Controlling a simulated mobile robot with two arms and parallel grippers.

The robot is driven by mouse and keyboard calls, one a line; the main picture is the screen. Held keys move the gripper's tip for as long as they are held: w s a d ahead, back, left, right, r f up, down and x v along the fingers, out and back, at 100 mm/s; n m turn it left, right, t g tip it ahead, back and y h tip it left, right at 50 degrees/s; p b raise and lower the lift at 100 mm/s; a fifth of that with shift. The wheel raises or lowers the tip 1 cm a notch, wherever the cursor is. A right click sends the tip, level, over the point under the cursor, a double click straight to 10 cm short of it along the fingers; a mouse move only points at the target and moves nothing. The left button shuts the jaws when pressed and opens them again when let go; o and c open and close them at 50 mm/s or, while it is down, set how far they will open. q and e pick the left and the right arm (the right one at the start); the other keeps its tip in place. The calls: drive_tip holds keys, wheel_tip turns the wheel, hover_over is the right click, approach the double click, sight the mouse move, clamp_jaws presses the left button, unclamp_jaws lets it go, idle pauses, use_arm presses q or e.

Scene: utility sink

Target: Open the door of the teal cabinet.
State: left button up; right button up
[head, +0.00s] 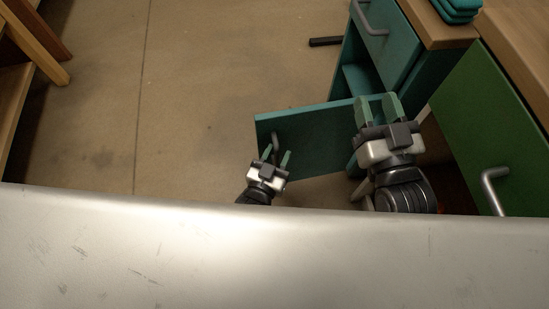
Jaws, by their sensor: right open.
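The teal cabinet (352,72) stands at the upper right, below a wooden top. Its door (313,124) is swung out from the cabinet and reaches left over the floor, showing an open compartment with a shelf. The door's grey handle (275,137) is near its left end. My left gripper (277,154) is at this handle, its green fingers apart on either side of the handle's lower part; whether they press on it cannot be made out. My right gripper (378,104) is open and empty, in front of the door's right end and the cabinet.
A green cabinet front (485,120) with a grey handle (492,188) is close on the right. A closed teal drawer (392,40) is above the compartment. A metal surface (270,255) fills the foreground. Wooden furniture (32,42) is upper left. The floor left of the door is clear.

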use_arm(q)
drive_tip(key=p+v, duration=0.2)
drive_tip(key=v, duration=0.8)
drive_tip(key=shift+s, duration=0.3)
use_arm(e)
wheel_tip(320, 180, down, 8)
drive_tip(key=s+d+g+h, duration=0.2)
drive_tip(key=g, duration=0.4)
drive_tip(key=shift+r+g, duration=0.25)
drive_tip(key=shift+g, duration=0.05)
use_arm(q)
drive_tip(key=shift+a, duration=0.15)
use_arm(e)
drive_tip(key=shift+s, duration=0.1)
